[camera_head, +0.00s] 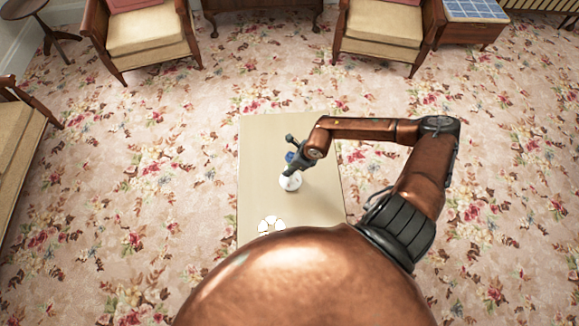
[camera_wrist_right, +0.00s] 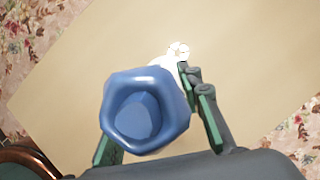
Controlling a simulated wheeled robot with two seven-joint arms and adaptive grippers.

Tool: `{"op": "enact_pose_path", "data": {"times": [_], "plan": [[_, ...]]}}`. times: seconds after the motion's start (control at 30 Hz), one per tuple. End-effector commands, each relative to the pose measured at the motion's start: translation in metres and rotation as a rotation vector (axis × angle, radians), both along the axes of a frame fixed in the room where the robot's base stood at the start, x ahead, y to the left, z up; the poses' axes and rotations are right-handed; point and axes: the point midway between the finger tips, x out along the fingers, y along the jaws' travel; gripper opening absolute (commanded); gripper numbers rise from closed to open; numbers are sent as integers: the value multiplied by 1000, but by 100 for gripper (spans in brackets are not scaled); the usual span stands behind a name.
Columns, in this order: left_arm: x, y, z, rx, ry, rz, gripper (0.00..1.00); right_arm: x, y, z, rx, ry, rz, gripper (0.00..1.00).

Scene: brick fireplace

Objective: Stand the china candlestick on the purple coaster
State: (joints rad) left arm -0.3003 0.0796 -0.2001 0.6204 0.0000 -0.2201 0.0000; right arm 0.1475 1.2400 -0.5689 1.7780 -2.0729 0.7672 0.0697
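A blue china piece with a wide, lobed, hollow top, which I take to be the candlestick, stands out in the right wrist view (camera_wrist_right: 147,108). In the head view only a small blue patch of it (camera_head: 290,157) shows beside my right gripper (camera_head: 291,160). In the wrist view one green-padded finger of the right gripper is on each side of the blue top; the left fingertip is hidden behind it. Whether the fingers press on it I cannot tell. I cannot make out a purple coaster. My left gripper is not in view.
The pale table (camera_head: 262,140) stands on a floral carpet. A white round thing (camera_head: 290,182) lies just below the right gripper. Several white rounded shapes (camera_head: 270,225) are at the near edge, partly hidden by my body. The table's far and left parts are clear. Armchairs stand beyond.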

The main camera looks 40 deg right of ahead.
Motion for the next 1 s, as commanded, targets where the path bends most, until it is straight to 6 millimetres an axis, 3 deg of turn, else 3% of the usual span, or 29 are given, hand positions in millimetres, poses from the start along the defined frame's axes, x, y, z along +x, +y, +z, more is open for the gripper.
{"op": "enact_pose_path", "data": {"times": [0.47, 1.0], "plan": [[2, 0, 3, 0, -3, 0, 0, -2, -2, 9, -1, -1, 1, 41], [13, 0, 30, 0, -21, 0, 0, -38, -17, 101, -2, 0, 1, 41]]}}
